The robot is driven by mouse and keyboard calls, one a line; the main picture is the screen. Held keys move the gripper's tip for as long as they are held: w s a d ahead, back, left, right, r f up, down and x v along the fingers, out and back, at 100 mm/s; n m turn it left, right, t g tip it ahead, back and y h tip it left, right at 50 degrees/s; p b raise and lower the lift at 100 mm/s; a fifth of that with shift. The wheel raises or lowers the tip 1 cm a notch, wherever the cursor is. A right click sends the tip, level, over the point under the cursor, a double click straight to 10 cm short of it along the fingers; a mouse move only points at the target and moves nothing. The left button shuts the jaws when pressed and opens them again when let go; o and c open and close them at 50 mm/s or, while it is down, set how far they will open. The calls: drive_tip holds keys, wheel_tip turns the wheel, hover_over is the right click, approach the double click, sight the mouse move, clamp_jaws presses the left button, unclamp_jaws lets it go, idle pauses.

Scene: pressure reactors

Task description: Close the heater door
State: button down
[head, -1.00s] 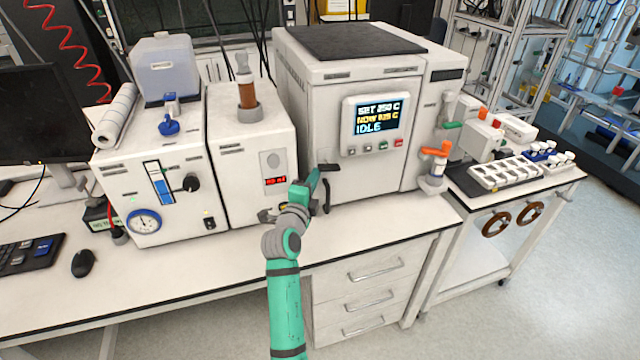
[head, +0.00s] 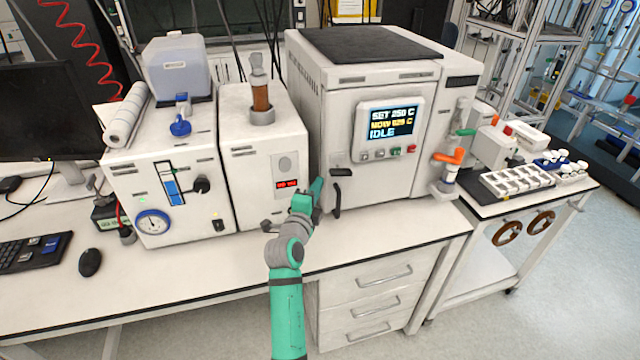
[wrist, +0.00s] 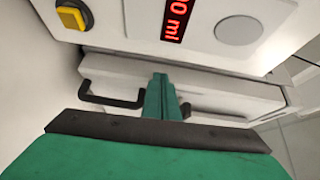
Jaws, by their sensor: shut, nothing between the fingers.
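The heater (head: 380,165) is the large white unit with a display reading SET 250 C and IDLE. Its white front door (head: 365,185) carries a black upright handle (head: 337,195) low on the left. The door looks flush or nearly so; I cannot tell if a small gap is left. My gripper (head: 318,184) is shut and empty, just left of the handle, by the door's left edge. Contact is unclear.
The white unit with a red ml display (head: 265,165) stands close on the left. A gauge unit (head: 150,190) is farther left. An orange-handled valve (head: 448,157) is on the heater's right. The bench strip in front (head: 400,225) is clear.

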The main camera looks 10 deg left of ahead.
drive_tip(key=s+d+r, duration=0.2)
drive_tip(key=s+d, duration=0.2)
drive_tip(key=s+a, duration=0.6)
drive_tip(key=a, duration=0.1)
drive_tip(key=s+d+f+n+g+y, duration=0.1)
drive_tip(key=s+d+f+n, duration=0.6)
drive_tip(key=s+f, duration=0.4)
drive_tip(key=s+d+f+n+g+y, duration=0.15)
drive_tip(key=s+d+f+n, duration=0.25)
drive_tip(key=s+d+f, duration=0.6)
drive_tip(key=s+d+r+n+h, duration=0.1)
drive_tip(key=s+d+n, duration=0.2)
drive_tip(key=s, duration=1.1)
drive_tip(key=s+d+r+n+h, duration=0.1)
drive_tip(key=s+d+r+n, duration=0.1)
drive_tip(key=s, duration=1.2)
drive_tip(key=shift+s+d+n, duration=0.25)
drive_tip(key=shift+d+n, duration=0.65)
drive_tip(key=shift+n, duration=0.1)
drive_tip(key=shift+s, duration=0.1)
drive_tip(key=c, duration=2.4)
unclamp_jaws()
drive_tip(key=shift+c, duration=0.2)
